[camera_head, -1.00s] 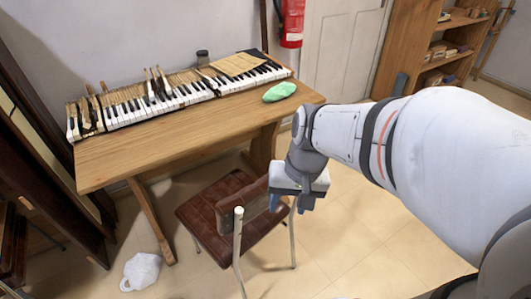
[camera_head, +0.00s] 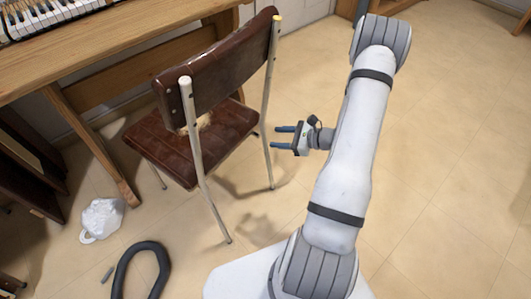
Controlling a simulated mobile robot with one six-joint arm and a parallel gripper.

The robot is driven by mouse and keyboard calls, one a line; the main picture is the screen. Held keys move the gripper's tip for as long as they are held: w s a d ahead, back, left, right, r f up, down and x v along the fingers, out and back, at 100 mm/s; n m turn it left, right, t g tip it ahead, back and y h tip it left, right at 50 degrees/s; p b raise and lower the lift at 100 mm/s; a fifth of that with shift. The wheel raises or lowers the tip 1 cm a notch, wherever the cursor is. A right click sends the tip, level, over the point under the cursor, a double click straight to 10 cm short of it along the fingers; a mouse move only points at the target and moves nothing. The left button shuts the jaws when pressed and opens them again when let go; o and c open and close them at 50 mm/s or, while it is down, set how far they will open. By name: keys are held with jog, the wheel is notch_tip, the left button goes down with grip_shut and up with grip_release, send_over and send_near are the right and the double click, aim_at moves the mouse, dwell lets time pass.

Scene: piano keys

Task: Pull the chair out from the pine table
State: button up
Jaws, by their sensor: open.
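The chair (camera_head: 185,150) has a brown padded seat and backrest on a pale metal frame. It stands upright on the floor with its backrest towards me, its seat in front of the pine table (camera_head: 125,60). The far part of the seat lies near the table's leg. My gripper (camera_head: 279,137) is open and empty. The backrest hides part of the seat.
Piano keys (camera_head: 45,15) lie on the table. A white bag (camera_head: 101,218) and a dark curved hose (camera_head: 140,262) lie on the floor at left. Dark panels lean at the left edge. Tiled floor to the right is clear.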

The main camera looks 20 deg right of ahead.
aim_at(266, 143)
jog(key=d+f+m+t+h+b, duration=0.3)
jog(key=d+f+m, duration=0.25)
jog(key=f, duration=0.55)
jog(key=shift+n, duration=0.35)
jog(key=b+x, duration=0.3)
jog(key=x, duration=0.8)
jog(key=shift+w+a+f, duration=0.15)
jog(key=shift+f, duration=0.05)
jog(key=shift+w+a, duration=0.4)
jog(key=shift+w, duration=0.25)
jog(key=shift+c, duration=0.4)
grip_shut()
jog(key=shift+s+d, duration=0.1)
jog(key=shift+d, duration=0.05)
jog(key=s+d, duration=0.5)
jog(key=s, duration=0.3)
jog(key=s+d, duration=0.5)
jog(key=s, duration=0.4)
jog(key=shift+s+d+p, duration=0.15)
jog(key=shift+d+p, duration=0.15)
jog(key=shift+p, duration=0.1)
